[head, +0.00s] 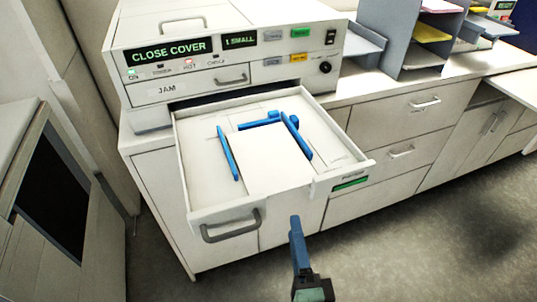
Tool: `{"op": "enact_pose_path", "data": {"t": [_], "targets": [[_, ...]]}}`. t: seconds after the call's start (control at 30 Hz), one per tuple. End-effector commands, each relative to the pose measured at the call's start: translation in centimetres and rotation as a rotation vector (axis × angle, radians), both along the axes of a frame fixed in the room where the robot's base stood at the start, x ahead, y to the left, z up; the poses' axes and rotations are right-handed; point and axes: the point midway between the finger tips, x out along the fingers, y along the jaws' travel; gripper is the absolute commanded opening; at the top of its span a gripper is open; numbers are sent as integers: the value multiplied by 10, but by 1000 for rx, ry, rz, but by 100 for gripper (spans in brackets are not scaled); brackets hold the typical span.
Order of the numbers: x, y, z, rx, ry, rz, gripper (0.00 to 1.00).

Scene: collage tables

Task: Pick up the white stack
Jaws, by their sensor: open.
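The white stack (268,161) looks like a flat pile of blank paper. It lies in the pulled-out drawer tray (205,205) of the copier-like machine. Blue guides stand around it: a left guide (228,153), a right guide (297,137) and a back guide (259,123). The stack's front edge lies toward the front wall of the tray. My gripper (298,238) shows at the bottom, in front of the tray and apart from the stack. It is open with nothing seen in it. I see it nearly edge-on, so the gap between its fingers is hidden.
The machine (220,45) stands behind the tray and reads "CLOSE COVER" and "JAM". The grey handle (231,226) sticks out at the tray's front left. Cabinets (400,150) run to the right, with a paper sorter (410,35) on top. The floor (410,240) at right is clear.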

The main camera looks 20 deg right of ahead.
Motion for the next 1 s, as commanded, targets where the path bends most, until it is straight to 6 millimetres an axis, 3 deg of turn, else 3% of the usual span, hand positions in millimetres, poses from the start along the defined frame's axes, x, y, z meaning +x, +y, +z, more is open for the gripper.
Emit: {"op": "enact_pose_path", "data": {"t": [0.4,0.67,1.0], "targets": [[60,-15,2,3,-2,-1,50],[76,-18,2,3,-1,0,50],[115,-31,4,3,-2,0,50]]}}
